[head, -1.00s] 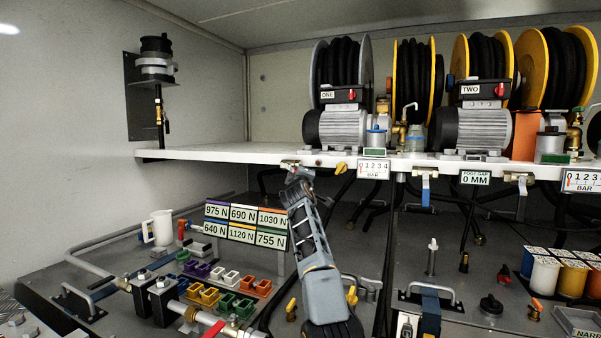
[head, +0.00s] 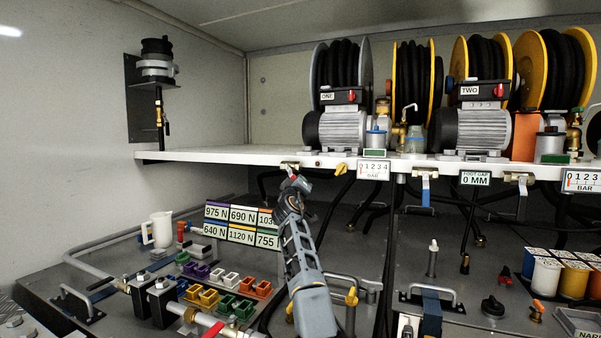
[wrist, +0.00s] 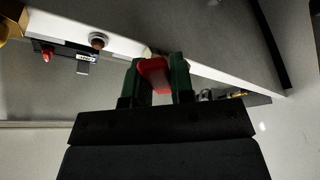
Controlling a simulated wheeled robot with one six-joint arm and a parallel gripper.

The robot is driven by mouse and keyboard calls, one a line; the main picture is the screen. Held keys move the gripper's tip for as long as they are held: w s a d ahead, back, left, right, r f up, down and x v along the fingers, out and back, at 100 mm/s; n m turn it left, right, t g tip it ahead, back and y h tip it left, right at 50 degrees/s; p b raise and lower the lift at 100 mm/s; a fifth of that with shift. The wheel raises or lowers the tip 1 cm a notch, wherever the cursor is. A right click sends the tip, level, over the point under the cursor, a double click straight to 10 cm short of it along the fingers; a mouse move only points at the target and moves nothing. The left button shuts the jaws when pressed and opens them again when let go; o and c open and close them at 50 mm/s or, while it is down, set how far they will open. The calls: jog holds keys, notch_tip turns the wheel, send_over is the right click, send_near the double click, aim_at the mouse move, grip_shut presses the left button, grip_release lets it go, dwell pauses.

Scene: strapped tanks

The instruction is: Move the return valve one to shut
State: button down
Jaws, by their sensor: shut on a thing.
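In the wrist view my gripper (wrist: 155,78) has its two green-padded fingers closed on a red lever (wrist: 155,72). In the head view my gripper (head: 294,183) is just below the front edge of the white shelf, under the valve body (head: 290,165) below pump one. The lever's joint with the valve is mostly hidden by the fingers. I cannot read a name on this valve. Pump one (head: 335,128), labelled ONE, stands on the shelf above.
The white shelf (head: 225,154) runs close above my gripper. A gauge (head: 373,169) and a yellow handle (head: 341,169) are to its right. A blue-levered valve (head: 426,188) hangs farther right. Load labels (head: 228,236) and coloured blocks (head: 217,274) lie to the left.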

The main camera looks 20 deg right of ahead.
jog(key=shift+w+a+f+m+h+p, duration=0.15)
jog(key=shift+w+f+m+h, duration=0.1)
jog(key=shift+m, duration=0.35)
jog(key=shift+w+a+f+m+h+p, duration=0.1)
jog(key=shift+a+m+h, duration=0.1)
jog(key=shift+m, duration=0.4)
jog(key=shift+w+a+f+m+h+p, duration=0.15)
jog(key=shift+w+f+m+h, duration=0.1)
jog(key=shift+m, duration=0.35)
jog(key=shift+w+a+f+m+g+h+p, duration=0.1)
jog(key=shift+w+a+m+g+h+p, duration=0.2)
jog(key=shift+m+p, duration=0.4)
jog(key=shift+w+a+f+m+g+h+p, duration=0.15)
jog(key=shift+m+h+p, duration=0.25)
jog(key=shift+m, duration=0.55)
jog(key=shift+w+a+f+m+g+h+p, duration=0.2)
jog(key=shift+m+h+p, duration=0.25)
jog(key=shift+m, duration=0.4)
jog(key=shift+r, duration=0.1)
jog(key=c, duration=0.9)
grip_release()
